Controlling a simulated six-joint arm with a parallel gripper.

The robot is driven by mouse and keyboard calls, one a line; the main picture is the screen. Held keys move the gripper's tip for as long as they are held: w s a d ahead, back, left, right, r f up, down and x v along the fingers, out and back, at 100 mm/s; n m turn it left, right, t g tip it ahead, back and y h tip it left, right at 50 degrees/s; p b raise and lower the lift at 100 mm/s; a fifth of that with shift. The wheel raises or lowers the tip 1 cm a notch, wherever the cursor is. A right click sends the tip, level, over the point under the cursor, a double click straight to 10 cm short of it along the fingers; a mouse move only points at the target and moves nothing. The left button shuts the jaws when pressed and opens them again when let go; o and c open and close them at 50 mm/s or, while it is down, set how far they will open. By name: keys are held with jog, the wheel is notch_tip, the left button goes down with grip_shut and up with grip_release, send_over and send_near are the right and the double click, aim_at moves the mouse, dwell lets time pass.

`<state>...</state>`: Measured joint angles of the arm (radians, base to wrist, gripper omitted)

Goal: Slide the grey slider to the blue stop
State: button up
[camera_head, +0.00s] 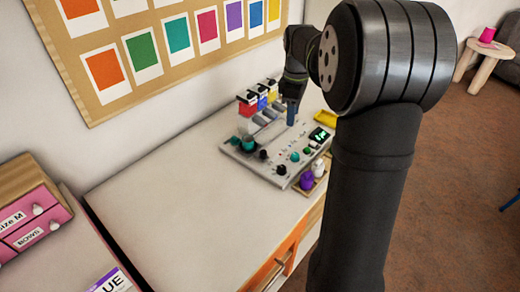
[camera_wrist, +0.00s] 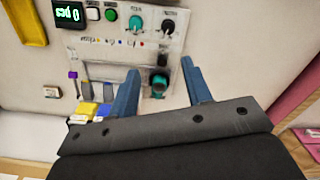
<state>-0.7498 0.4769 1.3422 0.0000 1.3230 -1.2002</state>
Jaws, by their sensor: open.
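The control panel (camera_head: 262,152) lies on the white worktop against the wall. Along its back edge stand a red block (camera_head: 247,105), a blue block (camera_head: 262,100) and a yellow block (camera_head: 273,93). Light grey pieces (camera_head: 257,121) sit in front of them; I cannot tell which is the grey slider. In the wrist view the blue block (camera_wrist: 103,112) is next to the yellow block (camera_wrist: 86,110), left of my left finger, which may hide the red one.
The panel also carries a lit display (camera_wrist: 68,13), a teal knob (camera_wrist: 136,23) and buttons. A yellow tray (camera_head: 325,118) lies beyond the panel. The worktop (camera_head: 180,200) to the left is clear.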

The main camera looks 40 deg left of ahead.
aim_at(263, 152)
jog(key=s+a+f+n, duration=0.25)
jog(key=a+n, duration=0.25)
jog(key=a, duration=0.5)
jog(key=f, duration=1.7)
jog(key=shift+w+d+f, duration=0.25)
jog(key=shift+w+f, duration=0.1)
grip_shut()
